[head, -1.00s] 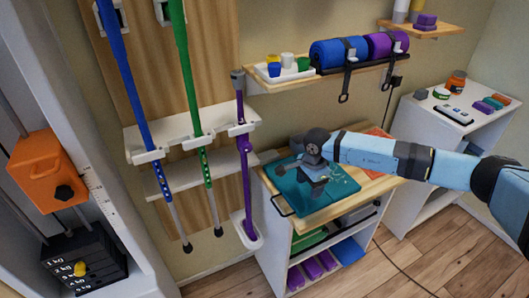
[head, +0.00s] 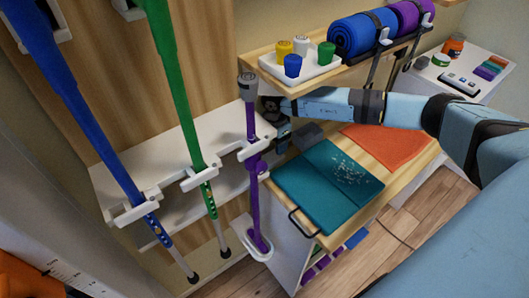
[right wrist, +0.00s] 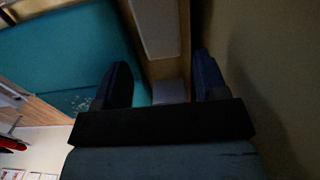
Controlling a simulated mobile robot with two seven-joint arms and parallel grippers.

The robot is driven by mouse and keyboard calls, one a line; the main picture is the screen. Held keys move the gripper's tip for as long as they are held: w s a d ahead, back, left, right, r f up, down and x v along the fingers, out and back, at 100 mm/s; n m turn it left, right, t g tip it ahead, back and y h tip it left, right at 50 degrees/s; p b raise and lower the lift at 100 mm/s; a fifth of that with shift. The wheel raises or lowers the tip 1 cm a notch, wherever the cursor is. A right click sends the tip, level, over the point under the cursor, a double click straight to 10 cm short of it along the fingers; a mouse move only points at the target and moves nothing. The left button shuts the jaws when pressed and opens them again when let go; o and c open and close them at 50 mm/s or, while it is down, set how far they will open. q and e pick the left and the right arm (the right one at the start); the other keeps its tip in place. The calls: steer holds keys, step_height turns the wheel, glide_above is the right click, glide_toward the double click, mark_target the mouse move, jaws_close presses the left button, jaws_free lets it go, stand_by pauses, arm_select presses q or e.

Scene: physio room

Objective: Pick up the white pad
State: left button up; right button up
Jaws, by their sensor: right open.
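My right gripper (head: 290,133) is low at the back left of the wooden cart top, close to the wall; its fingers are hard to make out there. In the right wrist view the two dark fingers (right wrist: 165,88) are apart. A small pale patch (right wrist: 169,92) shows between them and may be the white pad, partly hidden; I cannot tell whether either finger touches it. No white pad is clearly visible in the head view. My left gripper is out of view.
A teal mat (head: 310,190) with white specks and an orange mat (head: 390,147) lie on the cart. A purple crutch (head: 252,160) stands close left of my gripper. Above is a shelf with a cup tray (head: 318,70) and a blue roll (head: 355,35).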

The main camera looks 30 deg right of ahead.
mark_target(273, 156)
steer(key=shift+s+f, duration=0.2)
steer(key=shift+f, duration=0.65)
steer(key=f, duration=0.4)
steer(key=shift+w+f+p, duration=0.2)
steer(key=shift+f+p, duration=0.15)
